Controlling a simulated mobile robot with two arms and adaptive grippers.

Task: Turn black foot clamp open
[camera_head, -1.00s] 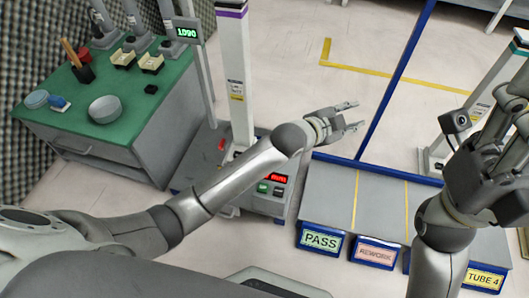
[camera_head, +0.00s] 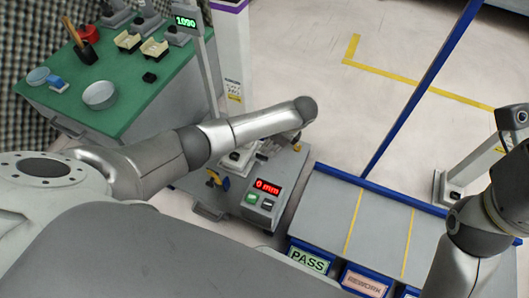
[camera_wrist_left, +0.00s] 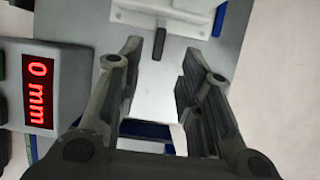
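In the left wrist view a short black lever (camera_wrist_left: 159,43) sticks out from a pale plate, ahead of and between my fingertips; it looks like the black foot clamp. My left gripper (camera_wrist_left: 162,62) is open and empty, its two fingers apart with the lever beyond their tips. In the head view my left gripper (camera_head: 291,139) is mostly hidden behind my forearm, above the grey base of the stand. A small black part (camera_head: 235,156) shows on that base beside the forearm; I cannot tell if it is the same clamp. My right gripper is out of frame.
A control box (camera_head: 263,197) with a red "0 mm" display and buttons sits at the base's front; it also shows in the left wrist view (camera_wrist_left: 42,85). A yellow-and-blue part (camera_head: 216,180) stands left of it. Grey sorting bins (camera_head: 330,210) lie right, a green-topped bench (camera_head: 125,105) left.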

